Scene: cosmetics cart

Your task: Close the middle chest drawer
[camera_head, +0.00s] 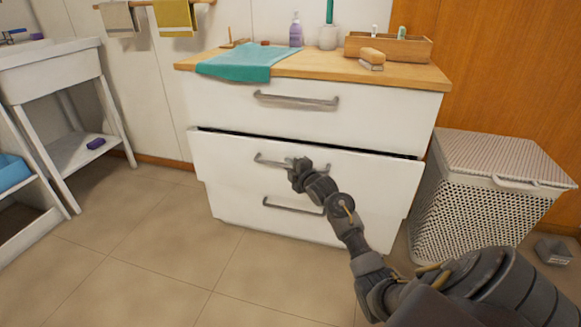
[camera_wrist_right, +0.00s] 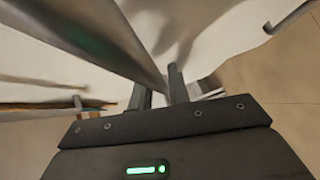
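The white middle drawer (camera_head: 225,165) of the chest stands out a little, with a dark gap along its top edge. My right gripper (camera_head: 296,168) is at this drawer's grey bar handle (camera_head: 266,160), near its middle, and hides part of it. In the right wrist view, a thick grey bar (camera_wrist_right: 95,35), seemingly this handle, runs diagonally down to the fingertips (camera_wrist_right: 160,92). The fingers are close together; whether they grip the bar is unclear. My left gripper is in neither view.
The top drawer (camera_head: 225,98) looks shut. The bottom drawer's handle (camera_head: 292,206) is just below my gripper. A lidded hamper (camera_head: 480,200) stands close right of the chest. A teal towel (camera_head: 245,62) hangs over the top's front edge. Floor at left is clear.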

